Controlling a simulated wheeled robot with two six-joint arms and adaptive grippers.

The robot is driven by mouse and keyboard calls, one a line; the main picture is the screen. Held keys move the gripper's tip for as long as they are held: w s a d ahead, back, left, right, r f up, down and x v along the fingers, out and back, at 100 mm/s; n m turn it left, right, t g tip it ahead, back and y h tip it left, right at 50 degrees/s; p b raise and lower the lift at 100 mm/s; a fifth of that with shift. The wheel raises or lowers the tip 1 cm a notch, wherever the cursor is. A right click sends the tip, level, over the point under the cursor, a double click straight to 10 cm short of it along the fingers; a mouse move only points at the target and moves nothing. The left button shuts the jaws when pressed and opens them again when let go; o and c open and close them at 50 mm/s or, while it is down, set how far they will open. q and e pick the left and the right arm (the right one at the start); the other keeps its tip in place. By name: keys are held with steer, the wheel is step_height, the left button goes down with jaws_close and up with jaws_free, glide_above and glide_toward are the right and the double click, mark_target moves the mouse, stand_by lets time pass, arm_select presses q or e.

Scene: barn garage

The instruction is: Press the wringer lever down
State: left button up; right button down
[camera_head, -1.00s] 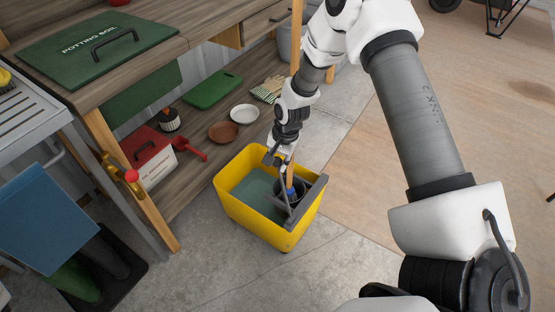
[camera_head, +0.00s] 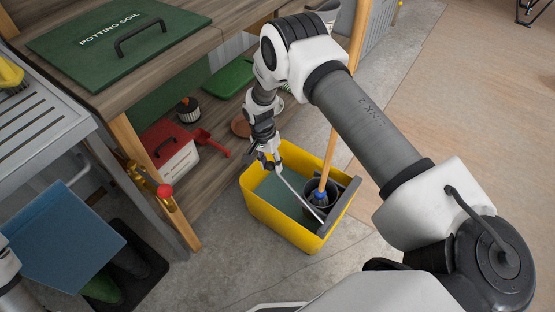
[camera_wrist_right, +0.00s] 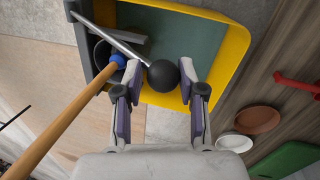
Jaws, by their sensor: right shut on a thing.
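A yellow mop bucket (camera_head: 262,215) stands on the concrete floor, with a dark grey wringer (camera_head: 340,208) at its right side. The wringer lever (camera_head: 298,193) is a thin metal rod with a black ball knob (camera_wrist_right: 163,76). The rod slopes up and left from the wringer, over the bucket's opening. My right gripper (camera_head: 268,160) is shut on the knob; the right wrist view shows a finger on each side of it. A mop with a wooden handle (camera_head: 331,150) and blue collar stands in the wringer. My left gripper is out of view.
A wooden potting bench with a low shelf (camera_head: 205,185) stands left of the bucket, bearing a red-and-white box (camera_head: 165,150) and a red scoop (camera_head: 212,142). Dark boots stand on a tray at lower left.

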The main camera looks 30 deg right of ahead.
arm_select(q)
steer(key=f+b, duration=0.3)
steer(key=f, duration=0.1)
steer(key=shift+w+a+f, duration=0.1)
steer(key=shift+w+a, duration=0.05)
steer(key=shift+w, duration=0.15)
arm_select(e)
steer(key=f, duration=0.1)
steer(key=w+f, duration=0.1)
steer(key=f, duration=0.1)
steer(key=w+a+f, duration=0.1)
steer(key=f, duration=0.1)
steer(key=c, duration=1.1)
jaws_free()
steer(key=o, duration=0.3)
steer(key=shift+d+f, duration=0.1)
steer(key=shift+w, duration=0.15)
